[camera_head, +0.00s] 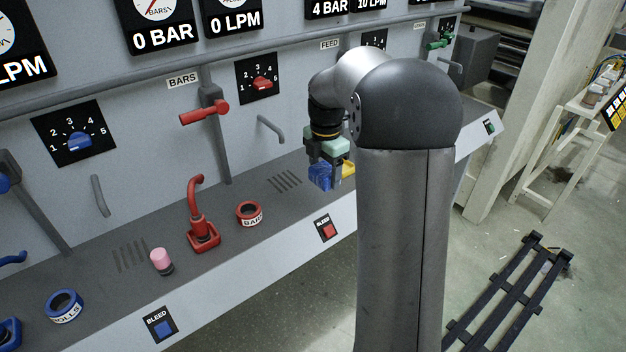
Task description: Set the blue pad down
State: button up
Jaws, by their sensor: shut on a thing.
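The blue pad (320,178) is a small blue block at the lower end of my gripper (325,162). My gripper is shut on it, pointing down over the grey ledge (232,272) of the panel. I cannot tell whether the pad touches the ledge or hangs just above it. A yellow thing (348,170) shows just right of the pad, partly hidden by my gripper and arm. My arm hides the ledge to the right of it.
To the left on the ledge stand a red lever (203,232), a red ring (249,213) marked BARS, a pink-topped knob (161,261) and a blue ring (64,306). The panel wall with red and blue dials rises behind. Slotted vents (285,181) lie left of my gripper.

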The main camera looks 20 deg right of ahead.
jog(key=w+d+f, duration=0.1)
jog(key=w+f, duration=0.1)
jog(key=w, duration=0.1)
jog(key=w+d+f+p, duration=0.1)
jog(key=w+f, duration=0.2)
jog(key=w+d+f+p, duration=0.1)
jog(key=w+f, duration=0.1)
jog(key=shift+w+d+f, duration=0.2)
jog(key=shift+w+f, duration=0.3)
jog(key=shift+f, duration=1.55)
jog(key=shift+f, duration=0.2)
jog(key=o, duration=1)
jog(key=shift+c, duration=0.2)
